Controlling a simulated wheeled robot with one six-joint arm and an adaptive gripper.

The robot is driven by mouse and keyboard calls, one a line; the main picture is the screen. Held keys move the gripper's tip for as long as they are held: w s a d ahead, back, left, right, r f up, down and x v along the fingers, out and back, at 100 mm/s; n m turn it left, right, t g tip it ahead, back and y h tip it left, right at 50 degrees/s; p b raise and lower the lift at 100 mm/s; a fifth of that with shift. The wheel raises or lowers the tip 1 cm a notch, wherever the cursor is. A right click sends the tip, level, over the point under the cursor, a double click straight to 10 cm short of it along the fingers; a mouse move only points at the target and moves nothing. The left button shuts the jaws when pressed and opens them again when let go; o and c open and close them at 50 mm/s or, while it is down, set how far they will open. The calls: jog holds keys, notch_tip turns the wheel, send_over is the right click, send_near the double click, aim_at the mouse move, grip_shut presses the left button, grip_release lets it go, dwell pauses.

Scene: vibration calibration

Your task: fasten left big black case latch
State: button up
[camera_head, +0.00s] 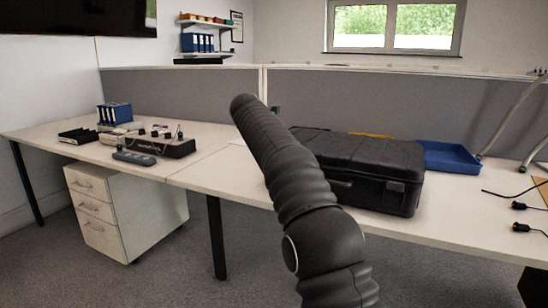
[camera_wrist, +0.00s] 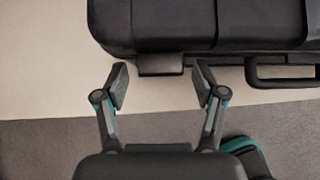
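The big black case (camera_head: 372,158) lies closed on the desk in the head view, partly behind my arm. In the wrist view the case (camera_wrist: 200,22) fills the top, with a latch (camera_wrist: 160,64) on its front side and a carrying handle (camera_wrist: 282,76) to the right. I cannot tell whether the latch is fastened. My gripper (camera_wrist: 162,82) is open and empty, its fingertips on either side of the latch, just below the case edge in the picture. They look apart from it. In the head view my gripper is hidden.
The desk (camera_head: 222,172) is clear left of the case. A blue tray (camera_head: 448,158) stands right of the case, with cables (camera_head: 522,206) farther right. A drawer unit (camera_head: 125,210) stands below.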

jog(key=v, duration=1.2)
dwell(0.4)
